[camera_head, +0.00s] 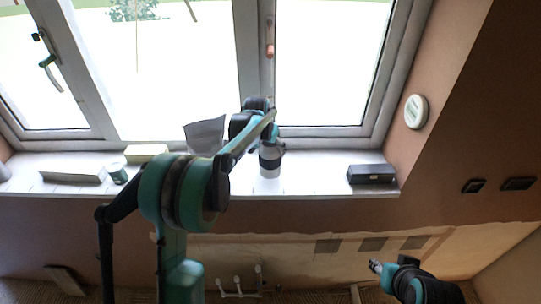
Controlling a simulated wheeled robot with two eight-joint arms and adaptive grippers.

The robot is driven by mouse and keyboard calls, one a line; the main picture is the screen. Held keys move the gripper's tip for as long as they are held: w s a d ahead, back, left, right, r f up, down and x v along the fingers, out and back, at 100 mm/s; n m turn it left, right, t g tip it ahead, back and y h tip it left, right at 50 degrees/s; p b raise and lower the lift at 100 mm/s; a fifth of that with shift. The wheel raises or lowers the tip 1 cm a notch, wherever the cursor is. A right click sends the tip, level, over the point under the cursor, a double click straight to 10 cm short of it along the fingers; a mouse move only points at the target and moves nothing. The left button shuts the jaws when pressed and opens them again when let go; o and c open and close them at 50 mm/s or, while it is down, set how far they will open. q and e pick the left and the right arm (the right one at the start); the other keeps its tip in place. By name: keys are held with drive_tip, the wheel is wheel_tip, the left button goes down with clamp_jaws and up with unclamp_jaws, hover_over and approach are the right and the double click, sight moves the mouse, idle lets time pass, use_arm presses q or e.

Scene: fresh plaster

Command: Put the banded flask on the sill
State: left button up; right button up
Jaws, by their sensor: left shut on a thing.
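The sill also bears a dark box (371,174) at right, a grey angled sheet (205,134), a cream block (146,153), a green-and-white small pot (118,174) and a long pale block (73,175). A round white device (416,111) is on the right wall. Sill is clear between flask and dark box.

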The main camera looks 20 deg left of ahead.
use_arm(q)
drive_tip(key=shift+f, duration=1.8)
drive_tip(key=o, duration=1.7)
drive_tip(key=shift+f, duration=0.15)
drive_tip(key=shift+o, duration=0.2)
